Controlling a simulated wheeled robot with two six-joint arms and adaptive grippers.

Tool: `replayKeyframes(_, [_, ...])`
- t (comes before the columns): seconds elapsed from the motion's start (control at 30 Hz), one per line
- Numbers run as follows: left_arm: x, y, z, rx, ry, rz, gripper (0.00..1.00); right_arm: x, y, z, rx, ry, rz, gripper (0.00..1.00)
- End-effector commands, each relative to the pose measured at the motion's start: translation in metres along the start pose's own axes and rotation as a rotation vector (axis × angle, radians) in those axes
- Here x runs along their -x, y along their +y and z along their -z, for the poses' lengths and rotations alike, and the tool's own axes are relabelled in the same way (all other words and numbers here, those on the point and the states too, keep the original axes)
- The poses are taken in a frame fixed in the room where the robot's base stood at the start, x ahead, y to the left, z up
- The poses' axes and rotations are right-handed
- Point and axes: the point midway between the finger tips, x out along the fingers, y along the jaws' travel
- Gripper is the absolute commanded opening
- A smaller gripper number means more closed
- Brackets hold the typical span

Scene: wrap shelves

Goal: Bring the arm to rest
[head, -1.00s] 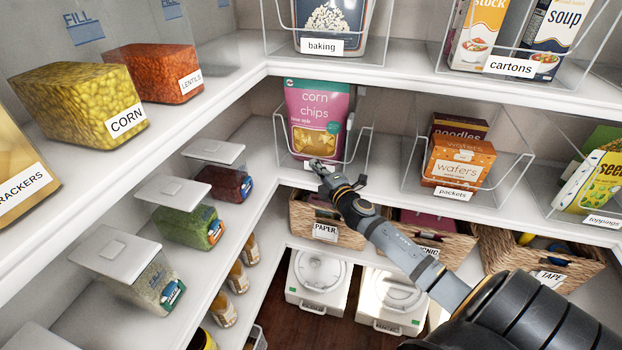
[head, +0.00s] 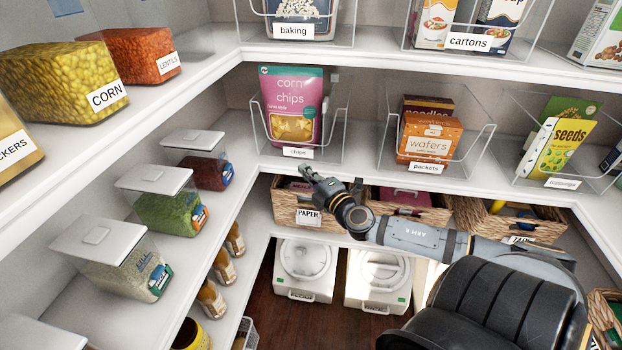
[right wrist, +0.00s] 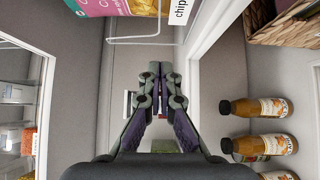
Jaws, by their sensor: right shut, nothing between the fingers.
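My right gripper (head: 306,172) is shut and empty. In the head view it hangs in front of the middle shelf's edge, just below the chips bin and above the PAPER basket. In the right wrist view its two fingers (right wrist: 160,72) meet with nothing between them. My right arm comes in from the lower right. The pink corn chips bag (head: 291,108) stands in a clear bin labelled chips, and the gripper is apart from it. My left gripper is not in view.
A wafers box (head: 429,138) and a seeds packet (head: 560,147) stand in clear bins to the right. The PAPER basket (head: 308,217) is close below my gripper. Lidded jars line the left shelf. Bottles (right wrist: 256,107) show in the right wrist view. White containers stand on the floor.

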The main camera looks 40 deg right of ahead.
Motion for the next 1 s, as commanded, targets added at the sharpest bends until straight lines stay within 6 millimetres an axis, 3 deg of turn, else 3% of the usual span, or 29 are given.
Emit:
replayKeyframes(0.03, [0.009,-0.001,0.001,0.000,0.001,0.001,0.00,0.007,0.002,-0.001,0.005,-0.002,0.008,0.00])
replayKeyframes(0.2, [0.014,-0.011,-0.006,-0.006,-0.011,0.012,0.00,0.020,0.001,-0.001,0.000,-0.003,0.003,0.00])
replayKeyframes(0.67, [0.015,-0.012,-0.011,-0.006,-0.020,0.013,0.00,0.021,-0.004,-0.007,-0.009,-0.019,0.012,0.00])
replayKeyframes(0.77, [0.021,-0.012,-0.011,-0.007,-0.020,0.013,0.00,0.022,-0.029,-0.038,-0.042,-0.098,0.069,0.00])
replayKeyframes(0.83, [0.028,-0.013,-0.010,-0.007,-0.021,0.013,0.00,0.028,-0.064,-0.074,-0.091,-0.195,0.145,0.00])
replayKeyframes(0.9, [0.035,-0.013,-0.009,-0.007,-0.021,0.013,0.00,0.044,-0.112,-0.111,-0.162,-0.308,0.241,0.00])
replayKeyframes(1.0, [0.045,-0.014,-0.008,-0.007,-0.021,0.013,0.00,0.082,-0.185,-0.148,-0.282,-0.457,0.381,0.00])
